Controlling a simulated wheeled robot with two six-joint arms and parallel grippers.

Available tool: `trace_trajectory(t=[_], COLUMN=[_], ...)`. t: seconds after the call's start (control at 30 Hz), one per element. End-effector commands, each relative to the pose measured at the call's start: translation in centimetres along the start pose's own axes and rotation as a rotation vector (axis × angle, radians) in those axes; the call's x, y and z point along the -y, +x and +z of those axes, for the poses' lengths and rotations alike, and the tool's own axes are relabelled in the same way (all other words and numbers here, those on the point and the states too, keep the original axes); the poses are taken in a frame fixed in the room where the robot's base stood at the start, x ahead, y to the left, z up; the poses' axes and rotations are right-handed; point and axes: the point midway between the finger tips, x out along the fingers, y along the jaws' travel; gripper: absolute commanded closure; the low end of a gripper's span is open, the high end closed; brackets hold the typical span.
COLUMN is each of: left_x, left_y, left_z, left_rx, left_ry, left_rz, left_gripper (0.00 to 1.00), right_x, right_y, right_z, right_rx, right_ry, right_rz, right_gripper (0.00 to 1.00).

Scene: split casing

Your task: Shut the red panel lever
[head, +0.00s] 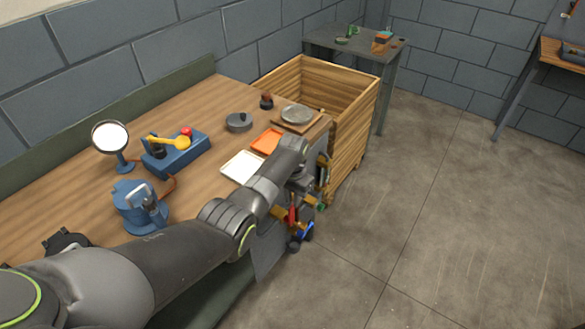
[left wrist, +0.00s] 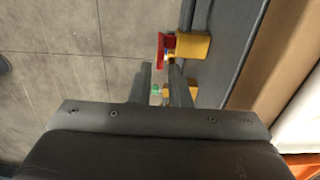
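The red panel lever (left wrist: 161,48) shows in the left wrist view just beyond my fingertips, beside a yellow block (left wrist: 192,46) on the front panel. In the head view the red lever (head: 292,215) is a small upright piece at the table's front edge, partly crowded by my arm. My left gripper (left wrist: 160,70) has its two fingers apart with a gap between them and nothing clearly held. Whether a finger touches the lever cannot be told. In the head view the left gripper (head: 316,176) is by the table's front edge. My right gripper is in neither view.
Below the lever are another yellow block (left wrist: 180,89) and a small green part (left wrist: 155,90). A blue part (head: 304,231) is on the panel. A wooden crate (head: 352,140) stands beyond the table (head: 90,210). The floor (head: 420,230) in front is clear.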

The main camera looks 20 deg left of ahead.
Motion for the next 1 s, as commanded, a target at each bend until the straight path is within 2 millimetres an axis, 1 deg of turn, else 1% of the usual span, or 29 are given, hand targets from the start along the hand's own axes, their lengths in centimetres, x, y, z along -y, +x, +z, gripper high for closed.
trace_trajectory(t=[0.03,0.17,0.4,0.5,0.6,0.7,1.0], left_x=[0.0,0.0,0.1,0.1,0.1,0.1,0.0], left_y=[-1.2,-3.6,-8.5,-10.2,-11.3,-12.0,-12.2], left_z=[0.0,0.0,-0.1,0.0,0.0,0.0,0.1], left_rx=[-0.002,-0.002,-0.001,-0.001,0.002,0.003,0.004], left_ry=[0.0,0.0,0.0,-0.001,-0.001,-0.001,-0.001], left_rz=[-0.001,-0.001,-0.002,-0.002,-0.001,0.0,0.0], left_gripper=[0.84,0.84,0.84,0.84,0.84,0.84,0.84], right_x=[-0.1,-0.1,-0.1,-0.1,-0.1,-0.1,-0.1], right_y=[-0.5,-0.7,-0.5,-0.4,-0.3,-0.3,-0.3], right_z=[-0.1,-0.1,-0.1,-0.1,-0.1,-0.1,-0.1], right_rx=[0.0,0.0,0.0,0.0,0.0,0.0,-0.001], right_ry=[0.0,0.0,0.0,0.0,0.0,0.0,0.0], right_rz=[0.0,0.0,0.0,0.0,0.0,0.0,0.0], right_gripper=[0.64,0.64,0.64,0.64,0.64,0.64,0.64])
